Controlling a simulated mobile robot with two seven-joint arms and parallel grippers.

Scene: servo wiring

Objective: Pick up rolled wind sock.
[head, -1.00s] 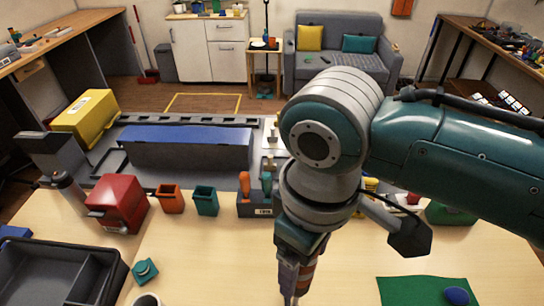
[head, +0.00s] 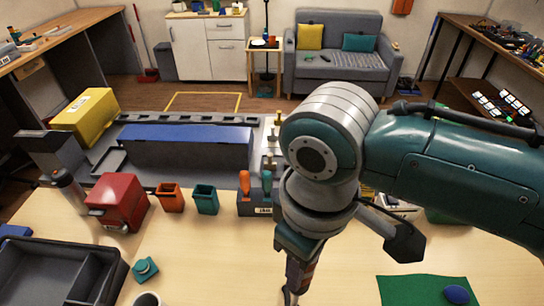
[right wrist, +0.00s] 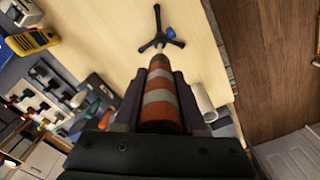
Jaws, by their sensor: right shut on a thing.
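The rolled wind sock (right wrist: 160,98) is a roll with orange and white stripes. In the right wrist view it lies lengthwise between the two dark fingers of my right gripper (right wrist: 158,80), which is shut on it. In the head view my right gripper (head: 294,284) points down over the front middle of the table, and a bit of the striped sock (head: 306,276) shows beside the fingers. My wrist hides the rest of it. My left gripper is not in view.
A black tripod stand (right wrist: 160,38) stands on the table past the fingertips. A white cylinder (right wrist: 204,102) is beside the gripper. A dark tray (head: 65,275), red box (head: 118,203) and small bins (head: 205,199) lie left. A green mat (head: 415,290) lies right.

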